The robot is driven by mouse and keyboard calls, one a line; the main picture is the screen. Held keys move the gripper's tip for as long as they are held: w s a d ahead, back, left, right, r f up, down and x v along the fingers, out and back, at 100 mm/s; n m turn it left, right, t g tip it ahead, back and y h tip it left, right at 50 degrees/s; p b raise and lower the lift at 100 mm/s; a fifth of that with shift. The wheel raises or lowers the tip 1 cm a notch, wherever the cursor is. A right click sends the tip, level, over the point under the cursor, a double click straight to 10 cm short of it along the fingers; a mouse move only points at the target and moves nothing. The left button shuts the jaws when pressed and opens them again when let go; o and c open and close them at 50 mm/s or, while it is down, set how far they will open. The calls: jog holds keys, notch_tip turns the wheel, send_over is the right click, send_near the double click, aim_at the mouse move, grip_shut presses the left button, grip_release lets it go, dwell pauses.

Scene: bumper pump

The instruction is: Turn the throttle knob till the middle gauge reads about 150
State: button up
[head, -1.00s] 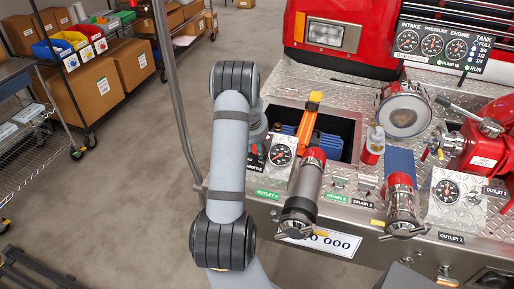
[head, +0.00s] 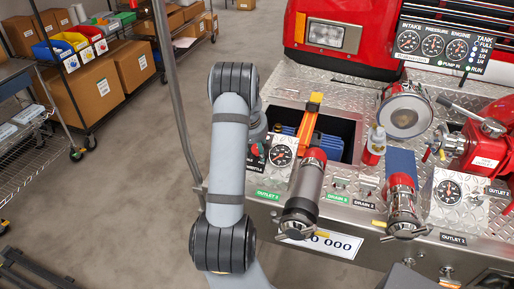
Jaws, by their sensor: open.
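The gauge panel (head: 438,62) stands at the upper right in the head view, with three round dials marked Intake, Pressure and Engine. The middle dial, Pressure (head: 433,45), has a needle too small to read. A small red piece, perhaps the throttle knob (head: 257,149), shows just right of my forearm, above a partly covered dark label. A grey part of my wrist shows behind the forearm, close to the red piece. My gripper's fingers are hidden, so I cannot tell whether they touch the knob.
A small outlet gauge (head: 281,155) and a capped outlet pipe (head: 303,195) stand close right of the throttle area. An open recess (head: 345,130) lies behind them. A red-and-white bottle (head: 374,146) stands further right.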

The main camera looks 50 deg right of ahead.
jog(key=v, duration=1.2)
jog(key=shift+f, duration=0.15)
jog(key=x, duration=1.2)
jog(key=shift+r+p, duration=0.2)
jog(key=shift+p, duration=0.25)
jog(key=shift+f+m, duration=0.1)
jog(key=shift+m, duration=0.2)
jog(key=shift+s, duration=0.1)
jog(key=shift+f+b, duration=0.15)
jog(key=shift+b, duration=0.45)
